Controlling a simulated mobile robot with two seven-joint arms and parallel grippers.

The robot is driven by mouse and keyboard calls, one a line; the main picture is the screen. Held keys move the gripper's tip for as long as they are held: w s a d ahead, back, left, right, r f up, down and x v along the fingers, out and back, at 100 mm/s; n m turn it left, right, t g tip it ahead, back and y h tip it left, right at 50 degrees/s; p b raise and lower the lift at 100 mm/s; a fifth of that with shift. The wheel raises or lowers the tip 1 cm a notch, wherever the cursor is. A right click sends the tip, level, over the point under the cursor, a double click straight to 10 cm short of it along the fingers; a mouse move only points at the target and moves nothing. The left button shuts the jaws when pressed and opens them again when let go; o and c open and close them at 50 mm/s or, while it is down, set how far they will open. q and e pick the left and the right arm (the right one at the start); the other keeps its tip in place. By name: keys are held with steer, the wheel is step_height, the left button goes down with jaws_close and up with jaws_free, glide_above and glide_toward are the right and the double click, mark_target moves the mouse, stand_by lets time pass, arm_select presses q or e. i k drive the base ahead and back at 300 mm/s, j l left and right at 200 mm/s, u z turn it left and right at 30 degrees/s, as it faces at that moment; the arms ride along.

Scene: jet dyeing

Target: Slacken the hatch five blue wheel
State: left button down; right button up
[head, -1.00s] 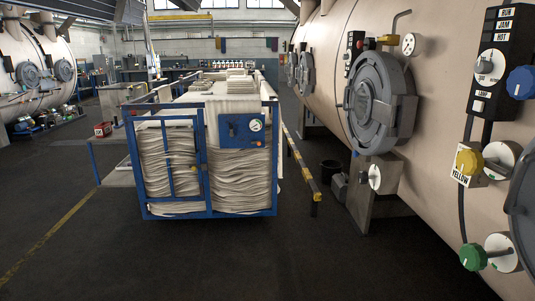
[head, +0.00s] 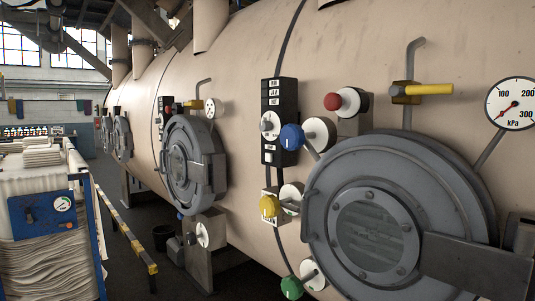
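A blue wheel (head: 291,137) sticks out from the pale vessel wall in front of a round white plate (head: 320,133). It is to the upper left of the nearest grey round hatch (head: 372,235), which looks shut. No hatch number can be read, so I cannot tell which hatch is five. Neither of my grippers is in view.
Near the blue wheel are a black label panel (head: 275,105), a yellow wheel (head: 269,206), a green wheel (head: 292,288), a red knob (head: 333,101), a yellow-handled valve (head: 428,89) and a kPa gauge (head: 510,104). A blue-framed cloth cart (head: 40,215) and yellow-black rail (head: 125,232) stand left.

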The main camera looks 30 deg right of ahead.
mark_target(293, 136)
steer(key=z, duration=1.1)
